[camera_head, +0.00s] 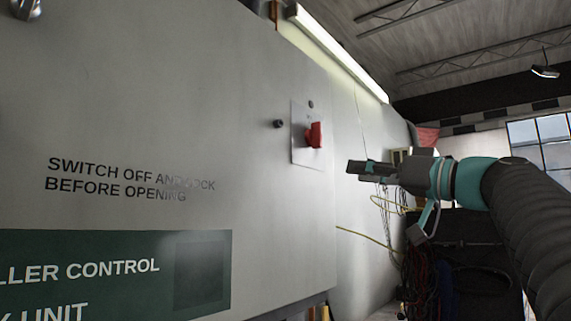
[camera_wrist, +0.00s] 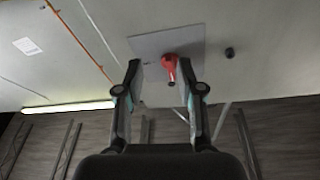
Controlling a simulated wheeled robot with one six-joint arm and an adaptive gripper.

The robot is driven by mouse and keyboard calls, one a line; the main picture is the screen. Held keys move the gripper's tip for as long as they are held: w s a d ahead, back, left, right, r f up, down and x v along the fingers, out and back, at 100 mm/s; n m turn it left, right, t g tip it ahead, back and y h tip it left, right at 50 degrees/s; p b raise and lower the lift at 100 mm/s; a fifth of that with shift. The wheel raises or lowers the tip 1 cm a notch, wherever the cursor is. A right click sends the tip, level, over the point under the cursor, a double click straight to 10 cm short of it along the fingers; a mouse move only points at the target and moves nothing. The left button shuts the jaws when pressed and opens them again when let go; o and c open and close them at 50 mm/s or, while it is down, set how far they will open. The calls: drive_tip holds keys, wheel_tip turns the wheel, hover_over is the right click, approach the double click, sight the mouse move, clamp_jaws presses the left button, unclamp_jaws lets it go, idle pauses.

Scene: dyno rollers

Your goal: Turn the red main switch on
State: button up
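The red main switch (camera_head: 314,135) is a red handle on a pale square plate (camera_head: 299,150) on the grey cabinet front. My gripper (camera_head: 352,169) is to the right of the switch and slightly lower in the head view, apart from it. In the wrist view my gripper (camera_wrist: 162,82) shows two fingers spread wide, with nothing held between them. The red switch (camera_wrist: 169,66) appears between and beyond the fingertips, nearer the right finger. Its handle points toward the lower edge of the wrist view. Any markings on the plate are too small to read.
The grey cabinet (camera_head: 130,90) fills the left of the head view. A dark knob (camera_head: 278,124) sits left of the plate. Yellow and dark cables (camera_head: 385,215) hang below and behind my gripper. A lit tube lamp (camera_head: 340,50) runs above.

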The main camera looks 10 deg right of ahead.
sight(321, 126)
wheel_tip(321, 126, up, 6)
drive_tip(key=s+d+f+n+y, duration=0.1)
drive_tip(key=s+d+n+y, duration=0.1)
drive_tip(key=d+n+y, duration=0.1)
drive_tip(key=p+x, duration=0.3)
drive_tip(key=x, duration=1.1)
drive_tip(key=shift+s+r, duration=0.2)
drive_tip(key=shift+c, duration=0.2)
clamp_jaws()
